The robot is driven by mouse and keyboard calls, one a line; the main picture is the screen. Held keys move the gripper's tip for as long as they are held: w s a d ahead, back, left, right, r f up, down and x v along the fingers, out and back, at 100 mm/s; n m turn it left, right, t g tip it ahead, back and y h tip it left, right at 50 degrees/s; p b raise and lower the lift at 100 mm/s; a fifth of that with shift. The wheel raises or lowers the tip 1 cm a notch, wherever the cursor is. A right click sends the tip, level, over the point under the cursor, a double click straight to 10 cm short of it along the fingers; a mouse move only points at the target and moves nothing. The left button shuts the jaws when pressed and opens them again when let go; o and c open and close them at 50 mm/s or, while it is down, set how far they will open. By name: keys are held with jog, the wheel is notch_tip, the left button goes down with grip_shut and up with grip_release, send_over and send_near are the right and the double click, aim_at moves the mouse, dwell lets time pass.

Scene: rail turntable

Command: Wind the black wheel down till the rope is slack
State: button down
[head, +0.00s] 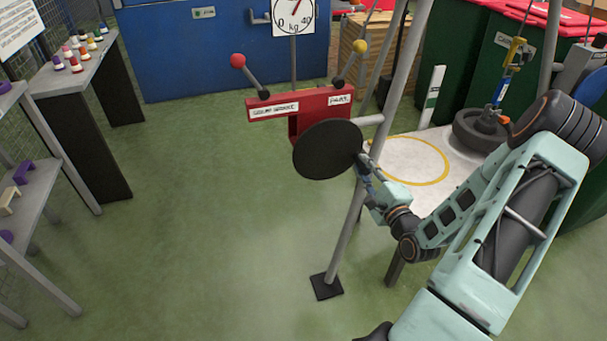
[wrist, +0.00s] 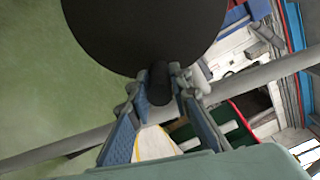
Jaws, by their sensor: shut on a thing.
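The black wheel (head: 328,150) is a flat disc on the side of a red winch box (head: 300,108). My gripper (head: 364,166) is at the wheel's right edge. In the wrist view, my gripper (wrist: 160,92) has its two fingers shut on a short dark handle (wrist: 160,80) that stands out at the wheel's lower edge. The rope (head: 527,18) runs from the top edge to a yellow hook block (head: 516,54) and looks straight. Below the block, a dark round weight (head: 480,131) is at the white platform (head: 400,150); whether it bears on the platform is unclear.
A red-knobbed lever (head: 239,62) and a yellow-knobbed lever (head: 360,47) stand on the winch box. A grey frame leg (head: 345,235) passes close to my gripper. A dial (head: 294,17) hangs behind. Shelves (head: 75,70) stand at left; the green floor between is clear.

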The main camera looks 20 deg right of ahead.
jog(key=shift+d+r+n, duration=0.25)
jog(key=shift+r+n, duration=0.75)
jog(key=shift+w+r, duration=0.1)
jog(key=shift+r, duration=0.05)
jog(key=shift+r+n, duration=0.35)
jog(key=shift+n, duration=0.15)
jog(key=shift+r+n, duration=0.5)
jog(key=shift+n, duration=0.2)
jog(key=shift+a+r+n, duration=0.1)
jog(key=shift+r+n, duration=0.75)
jog(key=shift+n, duration=0.25)
jog(key=shift+r, duration=0.1)
jog(key=shift+a+r+n, duration=0.2)
jog(key=shift+r+n, duration=0.25)
jog(key=shift+n, duration=0.2)
jog(key=shift+a+r+n, duration=0.2)
jog(key=shift+r+n, duration=0.2)
jog(key=shift+n, duration=0.25)
